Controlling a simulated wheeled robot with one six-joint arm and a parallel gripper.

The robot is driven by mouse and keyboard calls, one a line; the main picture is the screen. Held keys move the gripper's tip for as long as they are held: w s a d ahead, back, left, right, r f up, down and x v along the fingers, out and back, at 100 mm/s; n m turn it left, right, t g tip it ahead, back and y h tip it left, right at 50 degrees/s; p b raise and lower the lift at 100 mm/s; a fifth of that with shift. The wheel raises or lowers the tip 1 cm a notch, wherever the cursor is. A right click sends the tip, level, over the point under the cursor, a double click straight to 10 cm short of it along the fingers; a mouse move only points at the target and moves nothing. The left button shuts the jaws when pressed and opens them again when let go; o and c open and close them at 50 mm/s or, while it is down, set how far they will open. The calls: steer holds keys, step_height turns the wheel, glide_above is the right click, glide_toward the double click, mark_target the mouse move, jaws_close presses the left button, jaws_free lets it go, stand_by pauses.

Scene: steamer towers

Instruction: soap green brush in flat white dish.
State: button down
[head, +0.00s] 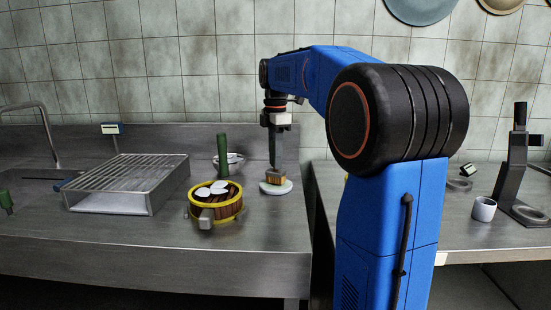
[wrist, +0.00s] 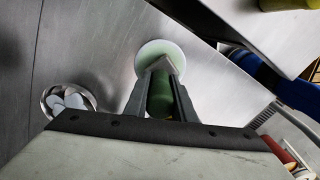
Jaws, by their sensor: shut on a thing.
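The green brush (wrist: 160,95) is between my gripper's fingers, its green handle showing in the wrist view. In the head view its tan block (head: 275,177) hangs below my gripper (head: 275,165), upright. My gripper (wrist: 161,100) is shut on the brush. The flat white dish (head: 283,188) is directly under the brush on the steel counter. It also shows in the wrist view (wrist: 148,52), pale green inside and partly hidden by the brush. The brush's lower end is at the dish; I cannot tell whether it touches.
A yellow-rimmed steamer basket (head: 204,214) holding white pieces stands left of the dish. Behind it are a green upright cylinder (head: 222,150) and a bowl (head: 237,158). A wire rack tray (head: 130,180) is farther left. A mug (head: 484,209) is on the right counter, beyond a gap.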

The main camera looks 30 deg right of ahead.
steer(key=shift+f, duration=0.45)
stand_by(1.1)
steer(key=shift+r, duration=3.05)
